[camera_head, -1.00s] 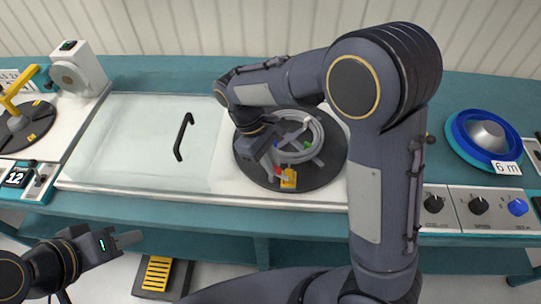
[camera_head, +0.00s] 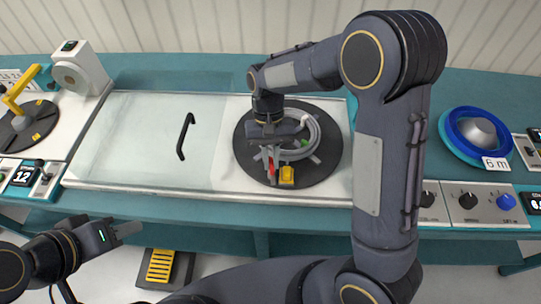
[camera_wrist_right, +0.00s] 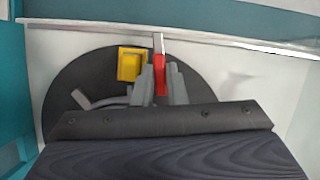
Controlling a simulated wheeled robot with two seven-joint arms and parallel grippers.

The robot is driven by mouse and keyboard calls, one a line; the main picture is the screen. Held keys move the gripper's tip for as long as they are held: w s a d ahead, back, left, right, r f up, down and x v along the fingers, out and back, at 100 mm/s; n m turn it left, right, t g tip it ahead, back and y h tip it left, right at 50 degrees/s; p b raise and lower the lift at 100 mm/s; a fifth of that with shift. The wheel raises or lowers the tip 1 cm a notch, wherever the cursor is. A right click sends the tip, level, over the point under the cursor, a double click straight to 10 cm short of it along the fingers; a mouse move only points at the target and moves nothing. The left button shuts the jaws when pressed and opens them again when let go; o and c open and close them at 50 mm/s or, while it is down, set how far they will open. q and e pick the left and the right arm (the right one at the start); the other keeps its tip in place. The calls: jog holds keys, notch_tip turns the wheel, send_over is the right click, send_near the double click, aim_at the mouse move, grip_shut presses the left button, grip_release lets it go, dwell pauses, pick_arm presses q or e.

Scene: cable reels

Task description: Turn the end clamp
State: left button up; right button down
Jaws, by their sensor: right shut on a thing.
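A dark round turntable (camera_head: 325,165) carries a coil of grey cable (camera_head: 317,140). At its near edge are a yellow block (camera_head: 287,175) and a narrow red lever (camera_head: 271,168), which I take to be the end clamp. The right wrist view shows the yellow block (camera_wrist_right: 130,65) just left of the red lever (camera_wrist_right: 160,78). My right gripper (camera_head: 270,151) reaches down over the turntable; its fingers (camera_wrist_right: 161,85) are shut on the red lever, one on each side. My left gripper (camera_head: 130,229) is away from the bench at the lower left; its jaw opening cannot be made out.
A clear cover with a black handle (camera_head: 185,136) lies left of the turntable. A blue reel (camera_head: 460,151) marked 6 m and a panel of knobs (camera_head: 468,200) are at the right. A yellow crank (camera_head: 13,100) stands far left. A yellow pedal (camera_head: 160,265) is on the floor.

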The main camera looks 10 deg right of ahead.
jog(key=shift+m+y, duration=0.4)
jog(key=shift+m, duration=0.7)
jog(key=shift+d, duration=0.1)
jog(key=c, duration=1.5)
grip_release()
jog(key=shift+o, duration=0.2)
jog(key=shift+r, duration=0.1)
jog(key=a+v, duration=0.1)
jog(key=v, duration=0.6)
jog(key=shift+d+r, duration=0.35)
jog(key=shift+d, duration=0.2)
jog(key=shift+d, duration=0.1)
